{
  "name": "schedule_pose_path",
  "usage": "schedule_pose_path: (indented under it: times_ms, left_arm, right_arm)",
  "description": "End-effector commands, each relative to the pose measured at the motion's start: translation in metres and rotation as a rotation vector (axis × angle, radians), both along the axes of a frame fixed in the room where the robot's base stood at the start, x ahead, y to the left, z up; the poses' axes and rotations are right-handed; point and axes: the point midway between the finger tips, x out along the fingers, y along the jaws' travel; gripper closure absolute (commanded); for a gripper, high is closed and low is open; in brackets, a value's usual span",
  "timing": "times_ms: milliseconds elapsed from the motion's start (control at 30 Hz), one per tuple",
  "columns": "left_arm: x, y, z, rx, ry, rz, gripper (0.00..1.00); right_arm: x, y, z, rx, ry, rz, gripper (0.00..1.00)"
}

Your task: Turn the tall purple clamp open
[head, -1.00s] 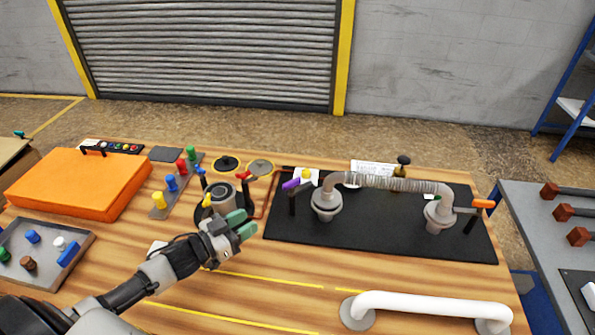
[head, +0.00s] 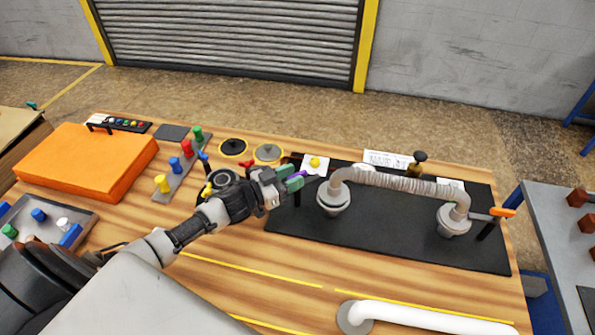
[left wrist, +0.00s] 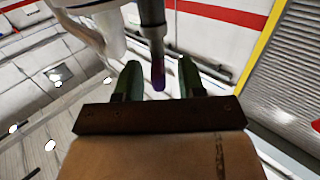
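The purple clamp (head: 300,176) is a purple handle on a dark upright post at the left end of the black mat (head: 400,240), beside the left flange of the ribbed grey hose (head: 402,184). My left gripper (head: 289,174) is at the handle, its green fingers partly covering it. In the left wrist view, the purple handle (left wrist: 158,74) lies between the two green fingers of my left gripper (left wrist: 160,66). The fingers are apart, with gaps on both sides of the handle. My right gripper is not in view.
An orange-handled clamp (head: 503,212) stands at the hose's right end. A small red handle (head: 247,165) and round lids (head: 268,152) are left of the mat. Colored pegs (head: 187,147) and an orange case (head: 85,160) are further left. A white bar handle (head: 430,317) is at the front.

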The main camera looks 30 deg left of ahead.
Motion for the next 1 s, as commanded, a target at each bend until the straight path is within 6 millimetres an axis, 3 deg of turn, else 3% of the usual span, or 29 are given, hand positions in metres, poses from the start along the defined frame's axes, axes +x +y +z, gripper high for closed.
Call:
schedule_pose_path:
  times_ms: [167, 467, 767, 1000]
  left_arm:
    - [0.014, -0.008, 0.0, 0.0, 0.001, 0.001, 0.61]
    - [0.016, -0.01, -0.001, 0.001, 0.001, 0.0, 0.61]
    - [0.016, -0.01, -0.001, 0.001, 0.001, 0.0, 1.0]
    - [0.016, -0.01, -0.001, 0.001, 0.001, 0.0, 1.0]
  right_arm:
    - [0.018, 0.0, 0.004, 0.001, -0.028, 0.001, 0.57]
    - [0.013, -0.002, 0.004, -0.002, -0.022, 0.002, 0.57]
    - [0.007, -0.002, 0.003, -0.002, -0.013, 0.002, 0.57]
    - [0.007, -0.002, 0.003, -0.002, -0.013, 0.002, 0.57]
